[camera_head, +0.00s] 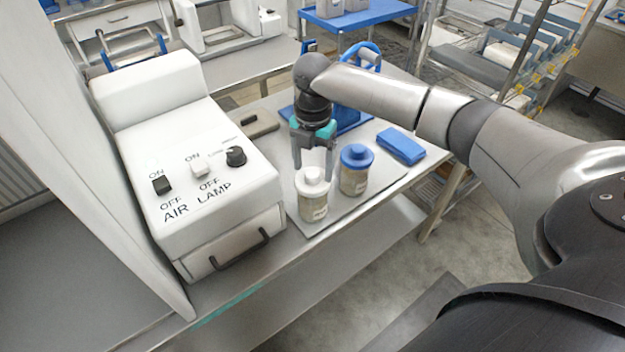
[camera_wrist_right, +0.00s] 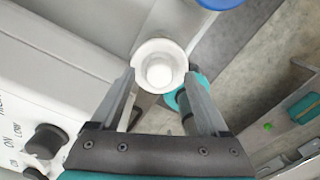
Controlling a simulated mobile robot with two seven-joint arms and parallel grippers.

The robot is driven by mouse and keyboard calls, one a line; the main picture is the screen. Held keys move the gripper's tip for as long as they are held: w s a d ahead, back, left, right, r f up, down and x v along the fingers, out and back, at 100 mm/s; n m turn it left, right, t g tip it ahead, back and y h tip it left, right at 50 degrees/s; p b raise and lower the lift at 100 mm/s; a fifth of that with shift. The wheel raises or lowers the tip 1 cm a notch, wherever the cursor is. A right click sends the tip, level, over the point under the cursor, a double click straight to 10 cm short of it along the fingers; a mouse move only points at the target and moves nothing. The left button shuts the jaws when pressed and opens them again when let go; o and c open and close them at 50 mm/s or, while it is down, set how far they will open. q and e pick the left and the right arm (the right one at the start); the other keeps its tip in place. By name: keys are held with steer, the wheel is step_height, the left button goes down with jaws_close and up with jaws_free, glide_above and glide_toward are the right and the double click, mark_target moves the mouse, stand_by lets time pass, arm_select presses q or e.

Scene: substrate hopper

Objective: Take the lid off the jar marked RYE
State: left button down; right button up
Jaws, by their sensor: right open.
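A jar with a white lid (camera_head: 312,182) stands on a grey mat; its body (camera_head: 313,208) is clear with brownish contents and a pale label. A similar jar with a blue lid (camera_head: 357,156) stands beside it, to the right and a little farther back. The label writing is too small to read, so I cannot tell which is RYE. My right gripper (camera_head: 314,168) points down at the white lid, open and empty. In the right wrist view the white lid (camera_wrist_right: 159,66) shows between and just beyond the open fingertips (camera_wrist_right: 160,78). My left gripper is out of view.
A white cabinet (camera_head: 205,160) with AIR and LAMP switches stands close on the left. A blue box (camera_head: 400,145) lies right of the jars. A grey-brown flat object (camera_head: 248,126) lies behind. The bench's front edge (camera_head: 330,238) is near the jars.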

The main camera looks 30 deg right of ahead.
steer(key=shift+f, duration=0.45)
jaws_close()
stand_by(0.3)
